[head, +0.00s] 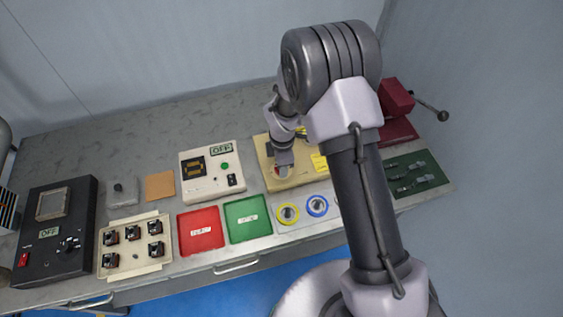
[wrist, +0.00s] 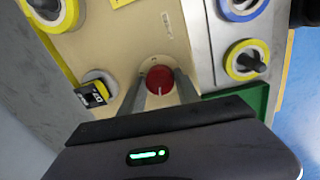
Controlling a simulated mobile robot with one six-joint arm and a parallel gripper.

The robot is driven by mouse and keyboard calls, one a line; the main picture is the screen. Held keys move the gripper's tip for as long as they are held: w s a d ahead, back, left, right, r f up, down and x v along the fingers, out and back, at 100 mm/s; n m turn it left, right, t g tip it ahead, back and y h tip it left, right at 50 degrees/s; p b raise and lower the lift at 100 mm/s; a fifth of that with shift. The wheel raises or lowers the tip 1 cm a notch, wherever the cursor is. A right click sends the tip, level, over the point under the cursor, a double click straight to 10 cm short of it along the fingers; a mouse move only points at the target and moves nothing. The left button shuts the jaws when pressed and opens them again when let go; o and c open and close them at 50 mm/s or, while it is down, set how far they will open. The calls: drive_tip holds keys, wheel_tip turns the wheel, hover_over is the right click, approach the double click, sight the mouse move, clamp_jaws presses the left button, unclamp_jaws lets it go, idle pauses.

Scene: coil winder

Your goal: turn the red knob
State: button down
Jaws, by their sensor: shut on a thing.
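The red knob (wrist: 160,79) is on a beige panel (wrist: 150,35) in the wrist view, with a pale line on its face. My gripper (wrist: 160,88) has its two fingers on either side of the knob and is shut on it. In the head view my gripper (head: 284,170) reaches down onto the front of the beige machine (head: 309,173); my arm covers part of the machine, and the knob is mostly hidden there by the fingers.
A white box with an OFF display (head: 211,171) stands left of the machine. A dark red device (head: 396,98) stands behind my arm.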

drive_tip(key=shift+n, duration=1.5)
drive_tip(key=c, duration=0.9)
unclamp_jaws()
drive_tip(key=r+p, duration=0.1)
drive_tip(key=r, duration=0.4)
drive_tip(key=r+p, duration=0.1)
drive_tip(key=r, duration=0.5)
drive_tip(key=r+p, duration=0.2)
drive_tip(key=r, duration=0.4)
drive_tip(key=shift+s+d+r, duration=0.2)
drive_tip(key=shift+s+d, duration=0.05)
drive_tip(key=shift+s, duration=0.15)
